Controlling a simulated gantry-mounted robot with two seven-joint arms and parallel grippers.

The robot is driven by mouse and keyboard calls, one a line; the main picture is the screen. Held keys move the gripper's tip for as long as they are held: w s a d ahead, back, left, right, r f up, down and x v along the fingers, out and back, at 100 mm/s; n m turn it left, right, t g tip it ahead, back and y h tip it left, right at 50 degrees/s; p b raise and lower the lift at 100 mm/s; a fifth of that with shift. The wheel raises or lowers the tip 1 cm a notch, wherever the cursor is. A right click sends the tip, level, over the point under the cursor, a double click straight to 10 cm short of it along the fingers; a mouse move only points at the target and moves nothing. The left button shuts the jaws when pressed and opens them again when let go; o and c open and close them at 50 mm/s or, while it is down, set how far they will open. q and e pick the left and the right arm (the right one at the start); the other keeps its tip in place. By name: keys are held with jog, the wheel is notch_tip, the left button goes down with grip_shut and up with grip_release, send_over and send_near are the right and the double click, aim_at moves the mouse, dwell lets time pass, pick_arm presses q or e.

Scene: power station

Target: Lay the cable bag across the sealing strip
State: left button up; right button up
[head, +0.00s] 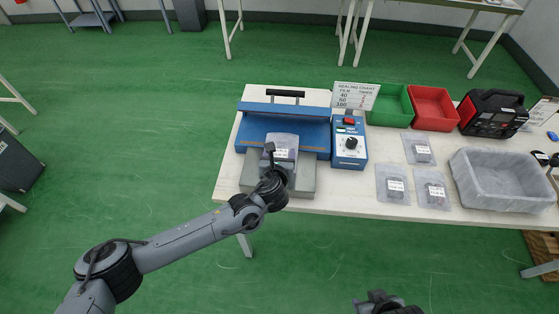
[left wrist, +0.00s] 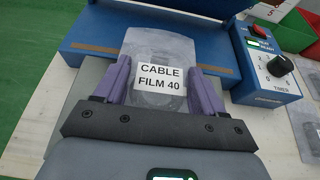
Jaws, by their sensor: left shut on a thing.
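The cable bag (left wrist: 150,44) is clear grey film with a white label reading "CABLE FILM 40". It also shows in the head view (head: 284,139). My left gripper (left wrist: 158,72) is shut on it, with one purple finger at each side of the label. The bag's far end lies over the middle of the sealing strip (left wrist: 97,48), a brown line on the blue sealer (head: 255,132); whether it touches is unclear. The sealer's upper bar stands behind the bag, apparently raised. My right gripper (head: 385,303) is at the bottom edge, partly cut off; its fingers are unclear.
The timer box (head: 350,147) with a black dial stands right of the sealer, with a chart (head: 355,95) behind. Several labelled bags lie right of it. A green bin (head: 391,107), red bin (head: 434,108), grey tray (head: 502,179) and black-red device (head: 493,114) fill the right.

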pick_arm(q)
jog(key=shift+s+f+b, duration=0.1)
jog(key=shift+f+b, duration=0.2)
jog(key=shift+f, duration=1.25)
jog(key=o, duration=1)
jog(key=shift+f, duration=0.15)
jog(key=shift+o, duration=0.2)
